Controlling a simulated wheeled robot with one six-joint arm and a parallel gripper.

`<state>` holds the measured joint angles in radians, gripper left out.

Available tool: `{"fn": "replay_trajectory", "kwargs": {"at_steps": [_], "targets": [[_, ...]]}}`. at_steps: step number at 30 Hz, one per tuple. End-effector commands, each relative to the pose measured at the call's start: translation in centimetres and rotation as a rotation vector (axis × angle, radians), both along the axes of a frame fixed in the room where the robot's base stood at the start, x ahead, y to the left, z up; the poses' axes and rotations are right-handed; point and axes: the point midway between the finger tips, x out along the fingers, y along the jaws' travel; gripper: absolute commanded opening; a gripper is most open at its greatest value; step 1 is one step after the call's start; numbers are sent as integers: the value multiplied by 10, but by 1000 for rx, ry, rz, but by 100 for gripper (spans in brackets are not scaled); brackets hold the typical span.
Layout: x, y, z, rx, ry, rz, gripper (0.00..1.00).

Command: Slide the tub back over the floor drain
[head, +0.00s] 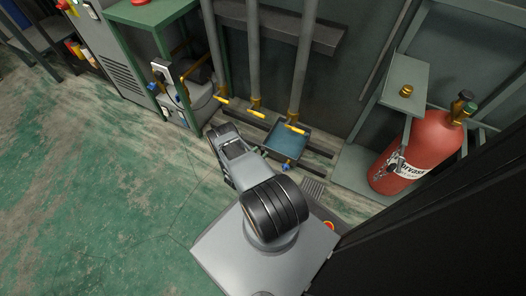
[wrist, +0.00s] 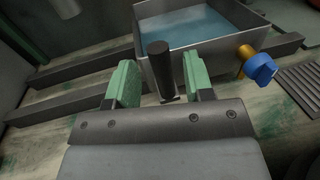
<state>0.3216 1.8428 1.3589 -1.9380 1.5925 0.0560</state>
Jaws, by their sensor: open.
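The tub (head: 287,137) is a grey open box holding bluish liquid, on the floor below the pipes. It also shows in the wrist view (wrist: 158,62), with a blue-handled brass valve (wrist: 260,66) on its near right side. A dark upright handle (wrist: 160,72) stands at the tub's near side. My gripper (wrist: 159,84) is open, with one green finger on each side of the handle; I see gaps, and no clear grip. The drain grate (head: 313,187) lies to the right of the tub and nearer, apart from it; the wrist view shows it too (wrist: 301,84).
Dark floor rails (wrist: 63,73) run to both sides of the tub. Vertical pipes with yellow valve handles (head: 256,108) stand behind it. A red gas cylinder (head: 415,150) stands at the right. Green floor is clear at the left.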

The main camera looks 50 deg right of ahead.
Motion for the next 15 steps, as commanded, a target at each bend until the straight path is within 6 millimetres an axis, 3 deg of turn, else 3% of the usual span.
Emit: {"fn": "replay_trajectory", "kwargs": {"at_steps": [6,15], "targets": [[1,-22,-1,0,-1,-2,48],[1,-29,0,0,0,0,48]]}}
